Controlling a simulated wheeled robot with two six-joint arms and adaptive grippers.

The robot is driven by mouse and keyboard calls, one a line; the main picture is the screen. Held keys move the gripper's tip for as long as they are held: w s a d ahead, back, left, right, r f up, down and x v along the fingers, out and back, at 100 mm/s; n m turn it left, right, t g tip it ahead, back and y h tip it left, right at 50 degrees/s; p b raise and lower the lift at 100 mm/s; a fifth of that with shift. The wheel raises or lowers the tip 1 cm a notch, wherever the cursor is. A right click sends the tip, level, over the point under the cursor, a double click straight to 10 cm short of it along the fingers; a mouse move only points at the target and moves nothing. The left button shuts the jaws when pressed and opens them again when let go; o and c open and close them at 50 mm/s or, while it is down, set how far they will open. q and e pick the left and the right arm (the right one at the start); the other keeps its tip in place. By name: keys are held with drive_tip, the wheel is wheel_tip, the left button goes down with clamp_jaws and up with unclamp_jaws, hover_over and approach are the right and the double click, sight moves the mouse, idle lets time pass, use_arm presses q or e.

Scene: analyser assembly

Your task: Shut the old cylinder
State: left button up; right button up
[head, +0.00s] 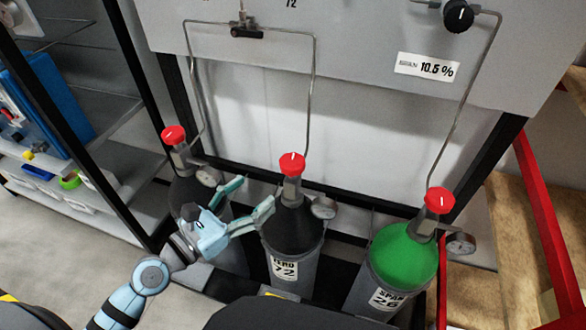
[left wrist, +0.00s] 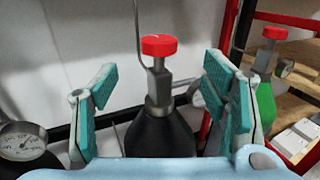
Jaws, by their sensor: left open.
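Three gas cylinders stand in a row, each with a red valve knob and a gauge. The left cylinder (head: 182,195) is dark, with its knob (head: 173,133) on top; my arm partly hides its body. The middle cylinder (head: 290,235) has a dark shoulder, a label reading 72 and a red knob (head: 292,163). The right cylinder (head: 400,258) has a green shoulder and a red knob (head: 439,200). My left gripper (head: 254,196) is open and empty, pointing at the middle cylinder. In the left wrist view the middle knob (left wrist: 159,46) shows between and beyond the fingers.
Thin metal tubes (head: 314,90) run from the cylinders up to the grey panel (head: 345,40). A black frame (head: 485,160) surrounds the cylinders. A shelf unit (head: 110,115) stands at left, a red-edged wooden rack (head: 535,200) at right. The floor (head: 50,235) at lower left is clear.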

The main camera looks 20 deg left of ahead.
sight(283, 168)
use_arm(q)
drive_tip(key=x, duration=1.3)
drive_tip(key=shift+r+b, duration=0.1)
drive_tip(key=shift+b, duration=0.2)
drive_tip(key=c, duration=1.2)
